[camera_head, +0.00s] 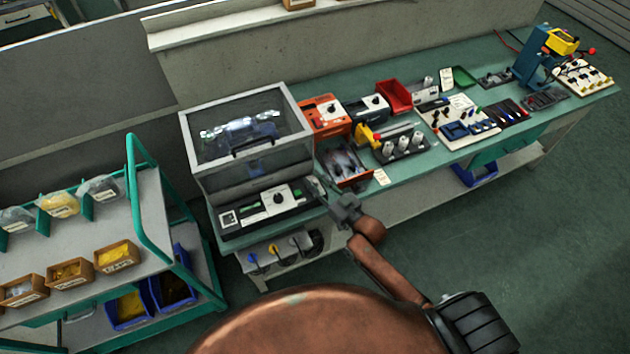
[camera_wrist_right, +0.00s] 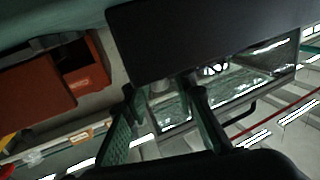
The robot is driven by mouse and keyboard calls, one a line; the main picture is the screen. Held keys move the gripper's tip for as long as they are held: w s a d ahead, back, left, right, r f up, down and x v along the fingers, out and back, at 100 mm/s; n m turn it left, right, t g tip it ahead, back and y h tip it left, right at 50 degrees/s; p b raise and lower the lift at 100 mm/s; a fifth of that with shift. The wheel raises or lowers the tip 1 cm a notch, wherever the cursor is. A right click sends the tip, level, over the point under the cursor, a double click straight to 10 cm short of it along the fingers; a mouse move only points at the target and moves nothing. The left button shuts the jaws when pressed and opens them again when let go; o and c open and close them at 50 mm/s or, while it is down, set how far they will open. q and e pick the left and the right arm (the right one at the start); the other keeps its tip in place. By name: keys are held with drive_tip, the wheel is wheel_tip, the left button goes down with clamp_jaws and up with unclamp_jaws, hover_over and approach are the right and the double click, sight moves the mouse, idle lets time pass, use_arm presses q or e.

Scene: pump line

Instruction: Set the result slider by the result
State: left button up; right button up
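A long black control panel (camera_head: 262,212) lies on the bench in front of the clear-lidded test box (camera_head: 247,140). It carries a white block with a dark knob (camera_head: 278,197), green strips beside it and a white square at its left end. Which part is the result slider is too small to tell. My right gripper (camera_head: 332,199) is just off the panel's right end in the head view. In the right wrist view its two fingers (camera_wrist_right: 160,88) stand apart with nothing clearly held, below a dark flat block whose identity is unclear. My left gripper is not in view.
An orange device (camera_head: 325,115) and a tray with a dark red rim (camera_head: 343,164) stand close right of the test box. Blue and yellow knobs sit below the panel. A green-framed cart (camera_head: 145,200) stands at the left. Floor at the front right is clear.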

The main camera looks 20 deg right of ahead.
clamp_jaws()
idle(0.4)
drive_tip(key=shift+w, duration=1.25)
drive_tip(key=shift+r, duration=0.1)
drive_tip(key=shift+o, duration=1.3)
unclamp_jaws()
drive_tip(key=shift+s, duration=0.1)
